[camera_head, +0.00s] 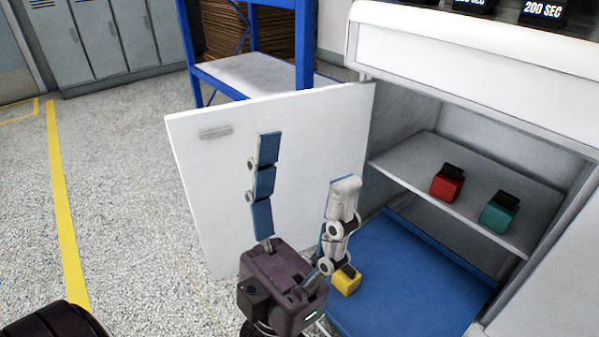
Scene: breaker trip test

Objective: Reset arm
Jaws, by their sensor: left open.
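My left gripper (306,163) is open, its two fingers spread and pointing up the picture. It appears in front of the open white cabinet door (205,170) and the cabinet's left side. Nothing shows between its fingers. A yellow block with a dark top (346,281) is on the blue cabinet floor (410,285), just right of the gripper in the picture and partly hidden by its right finger. Whether they touch cannot be told. My right gripper is not in view.
A red block (447,184) and a teal block (498,213), both with dark tops, stand on the cabinet shelf (410,153). A blue-framed rack (250,75) stands behind the door. Grey lockers (110,40) line the back.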

